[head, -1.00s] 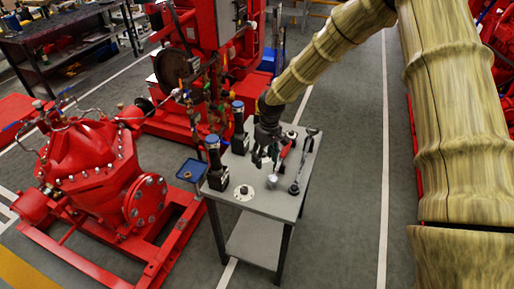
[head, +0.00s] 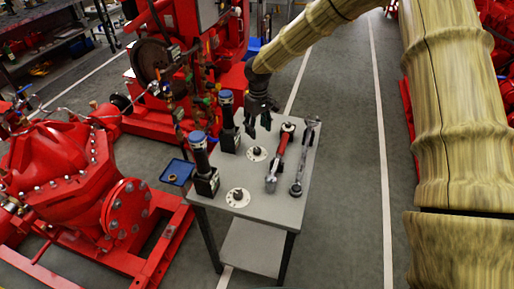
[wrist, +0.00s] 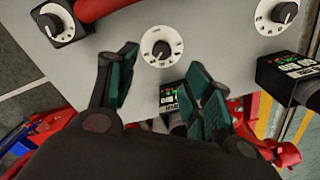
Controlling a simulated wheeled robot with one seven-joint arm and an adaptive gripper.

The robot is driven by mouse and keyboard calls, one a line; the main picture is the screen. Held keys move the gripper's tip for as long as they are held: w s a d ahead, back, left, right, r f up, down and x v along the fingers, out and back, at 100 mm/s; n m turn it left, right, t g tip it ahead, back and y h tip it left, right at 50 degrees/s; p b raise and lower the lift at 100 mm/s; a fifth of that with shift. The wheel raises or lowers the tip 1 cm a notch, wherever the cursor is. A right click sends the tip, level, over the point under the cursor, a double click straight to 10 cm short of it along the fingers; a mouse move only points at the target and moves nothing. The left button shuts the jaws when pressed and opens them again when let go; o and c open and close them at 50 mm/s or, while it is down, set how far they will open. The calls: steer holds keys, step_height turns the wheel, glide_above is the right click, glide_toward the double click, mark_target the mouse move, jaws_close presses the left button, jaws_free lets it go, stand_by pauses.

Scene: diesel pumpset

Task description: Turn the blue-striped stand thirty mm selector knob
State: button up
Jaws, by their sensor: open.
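Three round white dials with black knobs are on the grey table. The wrist view shows the middle dial (wrist: 161,47), one at upper left (wrist: 57,24) and one at upper right (wrist: 277,14). I cannot tell which carries blue stripes. My gripper (head: 259,122) is open and empty above the table's far part. In the wrist view its fingertips (wrist: 160,62) are apart, with the middle dial beyond them; no contact shows.
Two black stands with blue-banded tops, near (head: 205,172) and far (head: 228,132), stand along the table's left side. A red-handled tool (head: 278,160) and a grey wrench (head: 303,160) lie at right. A blue tray (head: 178,172) and red pump (head: 60,170) are left of the table.

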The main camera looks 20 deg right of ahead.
mark_target(257, 149)
steer(key=shift+a+f+p, duration=0.15)
steer(key=shift+f+p, duration=0.45)
steer(key=shift+f, duration=1.95)
steer(key=shift+a+f+p, duration=0.1)
steer(key=shift+f+p, duration=0.5)
steer(key=shift+f, duration=1.95)
steer(key=c, duration=1)
steer(key=shift+n, duration=0.4)
steer(key=n, duration=0.5)
steer(key=shift+w+n, duration=0.1)
steer(key=shift+n, duration=0.3)
steer(key=shift+r+b, duration=0.1)
steer(key=shift+b, duration=0.2)
